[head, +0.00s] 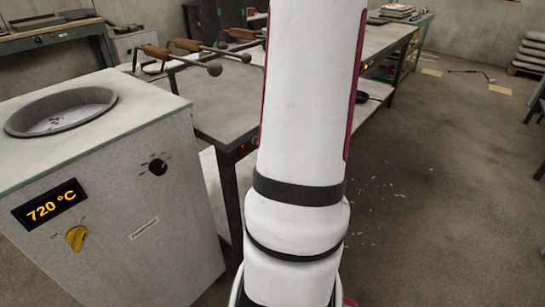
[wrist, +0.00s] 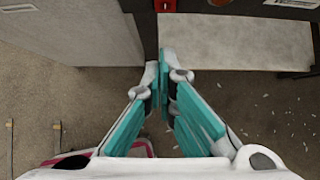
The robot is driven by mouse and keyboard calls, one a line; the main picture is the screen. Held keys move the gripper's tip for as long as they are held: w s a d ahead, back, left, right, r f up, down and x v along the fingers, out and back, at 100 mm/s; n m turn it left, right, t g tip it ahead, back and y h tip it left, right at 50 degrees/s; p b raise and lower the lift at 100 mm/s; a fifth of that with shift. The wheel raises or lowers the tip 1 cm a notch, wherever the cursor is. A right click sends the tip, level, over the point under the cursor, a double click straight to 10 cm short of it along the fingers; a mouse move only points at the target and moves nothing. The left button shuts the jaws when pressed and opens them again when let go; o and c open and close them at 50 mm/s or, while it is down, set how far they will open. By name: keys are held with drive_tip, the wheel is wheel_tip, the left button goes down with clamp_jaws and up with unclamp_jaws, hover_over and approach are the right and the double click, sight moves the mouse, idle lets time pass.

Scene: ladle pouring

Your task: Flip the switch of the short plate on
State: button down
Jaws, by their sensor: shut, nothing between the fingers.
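My gripper (wrist: 164,62) shows in the wrist view with its teal-padded fingers brought together at the tips, shut and empty. A small red switch-like part (wrist: 165,5) is at the top edge of the wrist view, beyond the fingertips and apart from them, partly cut off. In the head view, a dark fitting with red on it (head: 246,148) sits on the front edge of the near workbench, beside my arm. I cannot tell which plate is the short one, or the switch's position. My arm hides part of the bench front, and the gripper is out of the head view.
A grey furnace (head: 120,215) reading 720 °C, with yellow and black knobs, stands at left. Wooden-handled ladles (head: 190,57) lie on the workbench (head: 225,95). A pale lower shelf (wrist: 240,45) lies right of the fingers. Floor at right (head: 440,170) is mostly clear.

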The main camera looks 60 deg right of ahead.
sight(242, 149)
drive_tip(key=shift+w+d+f+b, duration=0.2)
drive_tip(key=shift+w+f, duration=0.15)
drive_tip(key=shift+w, duration=0.5)
drive_tip(key=shift+w+d+f+b, duration=0.2)
drive_tip(key=shift+w+f, duration=0.1)
drive_tip(key=shift+w, duration=0.55)
drive_tip(key=shift+w+d+f+b, duration=0.2)
drive_tip(key=shift+w+f, duration=0.15)
drive_tip(key=shift+w, duration=0.5)
drive_tip(key=shift+d, duration=0.15)
